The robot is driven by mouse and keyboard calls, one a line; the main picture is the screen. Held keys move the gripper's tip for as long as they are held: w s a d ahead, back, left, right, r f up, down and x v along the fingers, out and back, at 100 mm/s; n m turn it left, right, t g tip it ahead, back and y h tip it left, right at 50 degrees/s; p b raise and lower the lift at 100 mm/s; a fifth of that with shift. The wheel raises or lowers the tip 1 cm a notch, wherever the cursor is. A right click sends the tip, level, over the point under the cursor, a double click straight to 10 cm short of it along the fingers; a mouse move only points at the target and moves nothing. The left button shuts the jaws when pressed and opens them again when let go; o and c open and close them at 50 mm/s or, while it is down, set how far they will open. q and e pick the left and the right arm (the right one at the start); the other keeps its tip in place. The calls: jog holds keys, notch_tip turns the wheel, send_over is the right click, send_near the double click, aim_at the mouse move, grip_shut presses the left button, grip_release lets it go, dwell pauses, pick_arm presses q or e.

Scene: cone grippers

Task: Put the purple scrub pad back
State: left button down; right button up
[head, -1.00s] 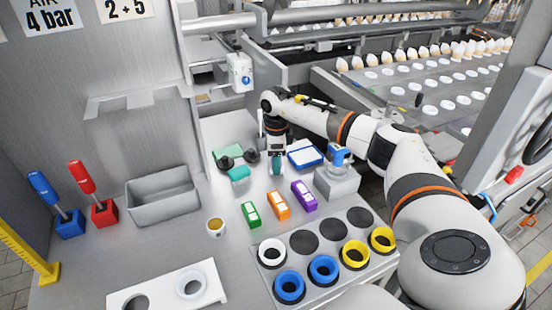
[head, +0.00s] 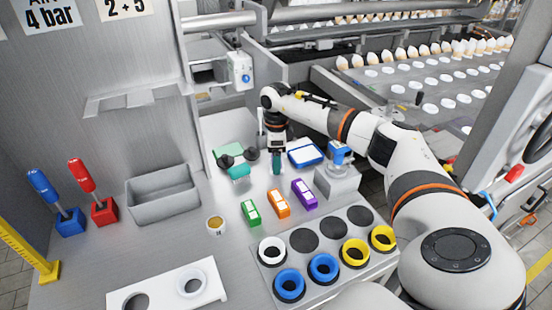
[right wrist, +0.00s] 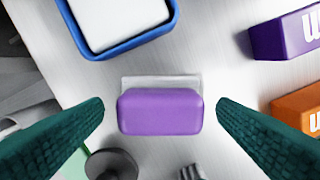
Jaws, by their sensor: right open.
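The purple scrub pad (right wrist: 160,111) lies in the middle of the right wrist view, with a pale, see-through strip (right wrist: 160,81) along its far edge. My right gripper (right wrist: 160,104) is open, with one green ridged finger on each side of the pad and a gap to it on both sides. In the head view my right gripper (head: 277,162) points down over the back of the worktop, and I cannot make out the pad there. My left gripper is not in view.
A blue-rimmed tray (head: 305,155) lies right of the gripper. Green (head: 251,212), orange (head: 278,204) and purple (head: 304,193) boxes stand in front. A teal item (head: 239,172) and dark round knobs are to the left. A grey bin (head: 163,194) stands further left.

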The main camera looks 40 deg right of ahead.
notch_tip(320, 180, up, 11)
jog(key=b, duration=0.1)
dwell(0.7)
